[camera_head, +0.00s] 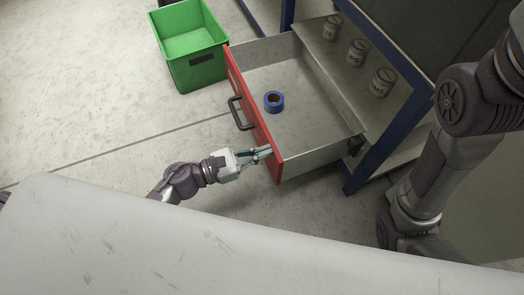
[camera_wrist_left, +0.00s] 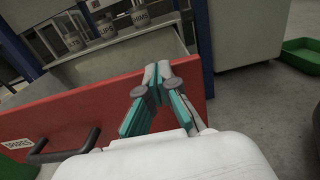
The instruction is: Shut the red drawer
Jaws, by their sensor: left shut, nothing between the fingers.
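The red drawer (camera_head: 262,122) stands pulled out of a workbench with blue legs. Its red front faces left in the head view and carries a dark bar handle (camera_head: 240,114). A roll of blue tape (camera_head: 274,102) lies inside. My left gripper (camera_head: 266,153) is shut and empty, with its fingertips at the red front, nearer the bottom end than the handle. In the left wrist view the fingertips (camera_wrist_left: 157,72) overlap the upper part of the red front (camera_wrist_left: 186,88), right of the handle (camera_wrist_left: 62,150). I cannot tell whether they touch it. My right gripper is not in view.
A green bin (camera_head: 190,47) stands on the floor beyond the drawer's far end. Several labelled cans (camera_head: 357,52) stand on the bench shelf beside the drawer. A blue bench leg (camera_head: 378,150) is to the right. Open floor lies left of the drawer.

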